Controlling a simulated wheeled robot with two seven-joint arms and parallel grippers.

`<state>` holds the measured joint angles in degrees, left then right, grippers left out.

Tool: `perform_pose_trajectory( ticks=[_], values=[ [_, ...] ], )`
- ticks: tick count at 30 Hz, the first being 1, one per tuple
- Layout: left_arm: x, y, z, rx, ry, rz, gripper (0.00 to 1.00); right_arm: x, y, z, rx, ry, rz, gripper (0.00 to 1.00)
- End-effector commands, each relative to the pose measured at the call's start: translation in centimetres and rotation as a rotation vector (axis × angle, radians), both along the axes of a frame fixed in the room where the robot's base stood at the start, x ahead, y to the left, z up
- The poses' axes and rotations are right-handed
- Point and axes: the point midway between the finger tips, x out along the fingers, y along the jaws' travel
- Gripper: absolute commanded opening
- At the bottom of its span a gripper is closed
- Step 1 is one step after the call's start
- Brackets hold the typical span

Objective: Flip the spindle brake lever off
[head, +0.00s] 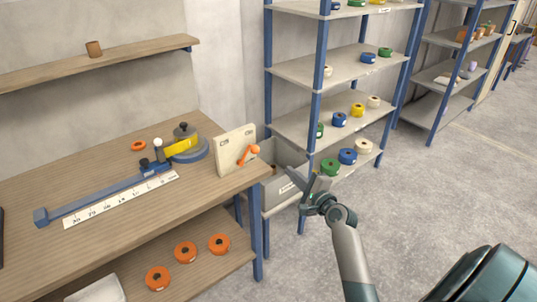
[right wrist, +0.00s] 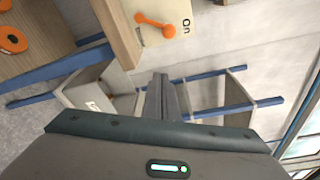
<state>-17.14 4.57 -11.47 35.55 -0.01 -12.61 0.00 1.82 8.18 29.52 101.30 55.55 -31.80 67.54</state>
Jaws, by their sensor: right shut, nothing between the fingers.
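The brake lever (head: 248,155) is orange and sits on a cream panel (head: 226,159) at the right end of the workbench. In the head view it slants up to the right, with its round knob at the upper end. In the right wrist view the lever (right wrist: 154,24) shows at the top, on the panel (right wrist: 176,9) beside the word "On". My right gripper (head: 296,180) is shut and empty, to the right of and apart from the lever. Its fingers (right wrist: 162,94) show closed together in the right wrist view. My left gripper is not in view.
The workbench (head: 100,170) holds a ruler strip, a blue rail and a spindle with yellow tape (head: 181,147). A grey bin (head: 275,192) stands right of the bench. Blue-post shelving (head: 300,70) with tape rolls stands behind my right gripper. Orange rolls lie on the lower shelf.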

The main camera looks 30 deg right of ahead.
Motion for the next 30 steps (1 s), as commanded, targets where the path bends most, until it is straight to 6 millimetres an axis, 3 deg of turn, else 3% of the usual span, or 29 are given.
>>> perform_pose_trajectory(
  ticks=[3,17,23,30],
  values=[
    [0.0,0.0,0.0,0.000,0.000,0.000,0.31,0.0,-0.2,0.8,0.012,-0.015,-0.002,0.00],
    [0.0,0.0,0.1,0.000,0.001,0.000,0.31,0.5,-0.2,0.7,0.011,-0.013,-0.001,0.00],
    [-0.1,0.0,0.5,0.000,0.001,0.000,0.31,2.3,-0.3,0.7,0.012,-0.013,0.000,0.00],
    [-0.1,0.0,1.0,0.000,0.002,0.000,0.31,6.0,-0.6,0.4,0.012,-0.012,-0.001,0.00]
  ],
)
